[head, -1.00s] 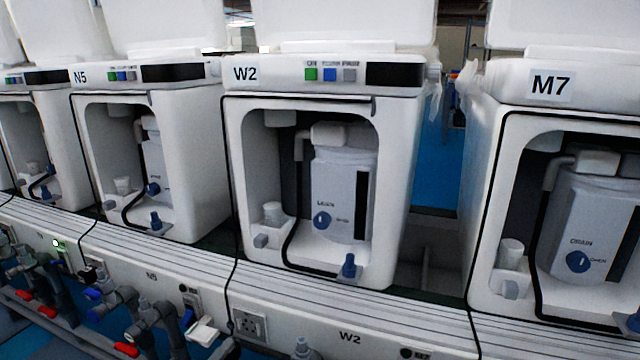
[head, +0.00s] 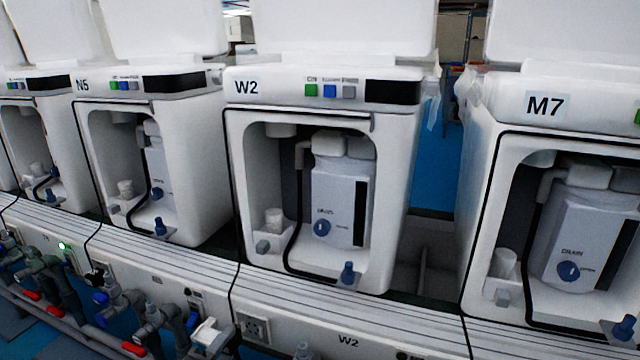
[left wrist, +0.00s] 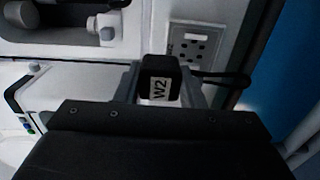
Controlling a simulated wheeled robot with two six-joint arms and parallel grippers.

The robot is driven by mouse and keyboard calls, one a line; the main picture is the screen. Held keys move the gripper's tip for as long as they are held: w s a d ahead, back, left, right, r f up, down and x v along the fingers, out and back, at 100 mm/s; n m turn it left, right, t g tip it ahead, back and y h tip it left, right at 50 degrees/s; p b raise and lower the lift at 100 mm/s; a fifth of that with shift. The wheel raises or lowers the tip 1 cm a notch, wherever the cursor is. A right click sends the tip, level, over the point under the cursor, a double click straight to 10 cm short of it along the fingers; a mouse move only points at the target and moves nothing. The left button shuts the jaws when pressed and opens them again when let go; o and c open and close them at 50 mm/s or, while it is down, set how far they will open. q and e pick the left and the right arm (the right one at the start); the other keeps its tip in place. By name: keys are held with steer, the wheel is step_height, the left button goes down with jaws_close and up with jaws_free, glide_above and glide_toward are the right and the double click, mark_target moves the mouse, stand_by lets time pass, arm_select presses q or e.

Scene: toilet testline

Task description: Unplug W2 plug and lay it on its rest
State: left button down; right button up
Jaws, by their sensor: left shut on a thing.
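The W2 plug (left wrist: 158,78), a black block with a white W2 label, sits between the fingers of my left gripper (left wrist: 160,88), which is shut on it. The socket (left wrist: 190,47) beyond it shows its bare holes, so the plug is out of it. A dark cable (left wrist: 225,78) loops on the right side of the plug. In the head view the W2 socket (head: 254,327) is an empty grey plate on the white rail below the W2 unit (head: 232,150). I cannot make out the plug, its rest or my right gripper there.
The N5 unit (head: 205,160) stands to the left and the M7 unit (head: 480,190) to the right. Pipes and valves with red handles (head: 133,348) crowd the front of the rail (head: 400,343) at lower left. Black cables hang down the unit fronts.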

arm_select(q)
steer(key=shift+r, duration=0.2)
steer(key=shift+x, duration=2.5)
steer(key=shift+w+a+b, duration=0.25)
steer(key=shift+w+a, duration=0.05)
steer(key=shift+a, duration=0.5)
steer(key=shift+w+a+b, duration=0.25)
steer(key=shift+a+b, duration=0.05)
steer(key=shift+a, duration=0.5)
steer(key=shift+w+a+b, duration=0.25)
steer(key=shift+w+a, duration=0.05)
steer(key=shift+a, duration=0.5)
steer(key=shift+w+a+b, duration=0.25)
steer(key=shift+a+b, duration=0.1)
steer(key=shift+a, duration=0.4)
steer(key=shift+w+a+b, duration=0.3)
steer(key=shift+a+b, duration=0.05)
steer(key=shift+a, duration=0.4)
steer(key=shift+w+a+b, duration=0.25)
steer(key=shift+a+b, duration=0.1)
steer(key=shift+a, duration=0.4)
steer(key=shift+f+b, duration=1.65)
steer(key=shift+f, duration=0.15)
